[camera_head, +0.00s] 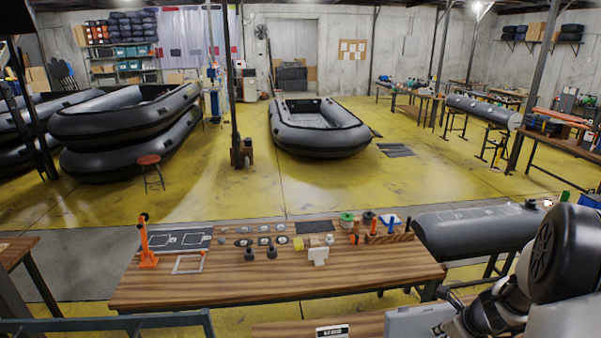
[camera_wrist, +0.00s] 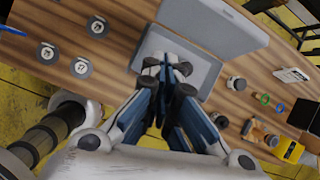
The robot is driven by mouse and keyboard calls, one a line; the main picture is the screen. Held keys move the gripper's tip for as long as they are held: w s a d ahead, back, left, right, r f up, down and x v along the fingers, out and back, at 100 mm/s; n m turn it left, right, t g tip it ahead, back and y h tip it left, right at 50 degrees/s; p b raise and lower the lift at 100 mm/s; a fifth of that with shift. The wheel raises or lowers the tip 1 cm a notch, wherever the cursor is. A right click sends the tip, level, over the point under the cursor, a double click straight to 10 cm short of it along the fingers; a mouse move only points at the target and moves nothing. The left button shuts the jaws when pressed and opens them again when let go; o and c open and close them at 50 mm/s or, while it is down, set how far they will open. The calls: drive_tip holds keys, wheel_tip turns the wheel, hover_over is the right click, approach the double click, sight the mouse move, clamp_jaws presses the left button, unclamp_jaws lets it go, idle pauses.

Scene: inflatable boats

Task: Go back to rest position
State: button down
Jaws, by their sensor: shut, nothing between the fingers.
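My gripper (camera_wrist: 179,70) shows in the wrist view with its blue-and-dark fingers together at the tips and nothing between them. It is over an open grey case (camera_wrist: 215,32) on a wooden table (camera_wrist: 125,62); I cannot tell the height between them. In the head view my arm reaches in from the lower right corner, beside a grey case (camera_head: 415,320). The fingertips are not clear in that view.
Round labelled discs (camera_wrist: 81,67), a jar (camera_wrist: 235,83) and a yellow item (camera_wrist: 288,150) lie around the case. A wooden workbench (camera_head: 230,285) holds an orange tool (camera_head: 146,243) and small parts. A grey tube (camera_head: 475,228) lies right of it. Open yellow floor (camera_head: 260,190) lies beyond.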

drive_tip(key=s+a+r+n+y+b, duration=0.1)
drive_tip(key=s+a+r+n+b, duration=0.15)
drive_tip(key=a+n+b, duration=0.5)
drive_tip(key=s+a+r+n+b, duration=0.25)
drive_tip(key=a+n+b, duration=0.25)
drive_tip(key=a+n, duration=0.55)
drive_tip(key=s+a+f+n+b, duration=0.3)
drive_tip(key=s+n+b, duration=0.3)
drive_tip(key=s, duration=0.3)
drive_tip(key=s+a+f+n+h+b, duration=0.1)
drive_tip(key=s+a+f+n+b, duration=0.2)
drive_tip(key=s+n+b, duration=0.2)
drive_tip(key=s+n, duration=0.3)
drive_tip(key=s, duration=0.1)
drive_tip(key=shift+s+a+f+g+h+b, duration=0.15)
drive_tip(key=shift+s+f+g+h+b, duration=0.15)
drive_tip(key=shift+s+f+b, duration=0.1)
